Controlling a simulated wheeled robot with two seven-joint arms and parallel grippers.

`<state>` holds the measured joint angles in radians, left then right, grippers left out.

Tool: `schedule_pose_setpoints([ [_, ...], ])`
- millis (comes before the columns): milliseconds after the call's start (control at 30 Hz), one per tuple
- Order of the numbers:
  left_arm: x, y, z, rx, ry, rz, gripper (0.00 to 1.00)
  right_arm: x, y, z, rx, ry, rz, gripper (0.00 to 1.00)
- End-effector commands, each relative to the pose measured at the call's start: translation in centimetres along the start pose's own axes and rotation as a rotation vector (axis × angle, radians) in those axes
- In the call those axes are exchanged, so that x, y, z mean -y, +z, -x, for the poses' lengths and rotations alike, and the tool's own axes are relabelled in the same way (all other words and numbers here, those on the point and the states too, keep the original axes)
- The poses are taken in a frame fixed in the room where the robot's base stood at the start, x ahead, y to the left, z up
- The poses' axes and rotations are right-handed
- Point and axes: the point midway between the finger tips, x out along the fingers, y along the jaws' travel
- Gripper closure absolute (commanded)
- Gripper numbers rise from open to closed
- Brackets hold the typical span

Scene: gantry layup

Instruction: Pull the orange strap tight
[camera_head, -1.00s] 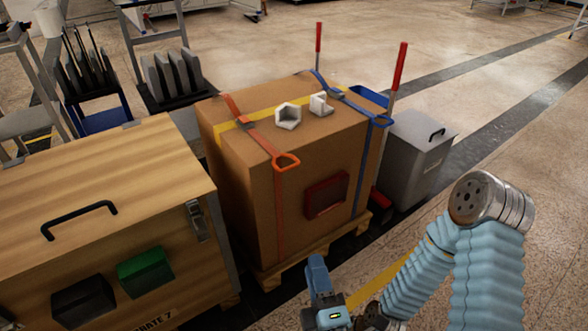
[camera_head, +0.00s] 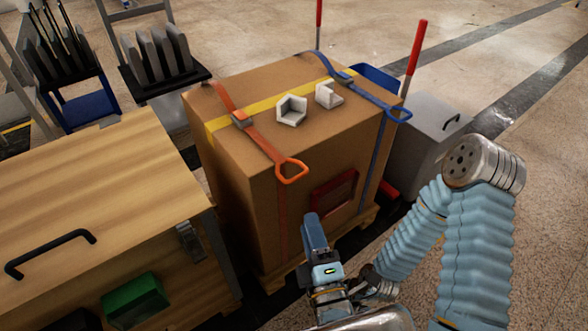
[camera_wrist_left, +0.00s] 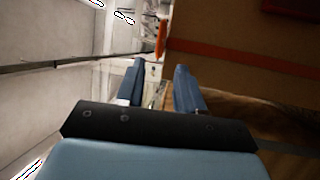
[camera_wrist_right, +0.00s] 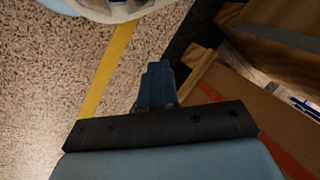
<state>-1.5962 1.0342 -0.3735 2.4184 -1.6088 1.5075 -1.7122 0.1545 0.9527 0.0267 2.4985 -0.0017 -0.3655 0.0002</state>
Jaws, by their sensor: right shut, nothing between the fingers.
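The orange strap (camera_head: 263,146) runs over the top of a large brown carton (camera_head: 235,180) and down its front face. It passes a grey buckle (camera_head: 241,120) and has an orange loop handle (camera_head: 293,182) at the front top edge. My left gripper (camera_head: 312,220) is below and in front of the handle, apart from it. In the left wrist view its two fingers (camera_wrist_left: 160,88) are spread and empty, with the handle (camera_wrist_left: 161,38) ahead of them and the strap (camera_wrist_left: 240,53) at upper right. My right gripper (camera_wrist_right: 156,70) is shut and empty near the pallet.
A wooden crate (camera_head: 90,180) stands at left, a grey bin (camera_head: 425,140) at right. Red-topped posts (camera_head: 417,50) stand behind. Open floor lies at right.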

Motion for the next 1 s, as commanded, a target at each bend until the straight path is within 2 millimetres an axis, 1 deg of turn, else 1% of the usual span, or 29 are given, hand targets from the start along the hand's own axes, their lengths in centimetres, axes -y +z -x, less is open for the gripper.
schedule_pose_setpoints([
  [167,0.3,-0.1,-3.5,-0.007,-0.001,0.002,0.63,-0.6,-0.1,-0.9,-0.004,0.003,-0.004,1.00],
  [300,0.3,-0.1,-6.8,-0.006,0.000,0.003,0.63,-1.1,-0.3,-1.6,-0.008,0.007,-0.007,1.00],
  [400,0.3,-0.1,-9.0,-0.004,0.000,0.003,0.63,-1.5,-0.4,-2.1,-0.010,0.010,-0.009,1.00],
  [500,0.3,-0.1,-10.7,-0.004,0.000,0.002,0.63,-1.8,-0.5,-2.4,-0.013,0.012,-0.011,1.00],
  [600,0.2,-0.1,-11.9,-0.003,0.000,0.002,0.63,-2.0,-0.5,-2.6,-0.015,0.014,-0.013,1.00],
  [700,0.1,-0.1,-12.5,-0.002,0.000,0.000,0.63,-2.1,-0.6,-2.7,-0.016,0.014,-0.014,1.00],
  [1000,0.0,-0.1,-12.7,0.000,0.000,-0.001,0.63,-2.1,-0.6,-2.6,-0.016,0.015,-0.014,1.00],
])
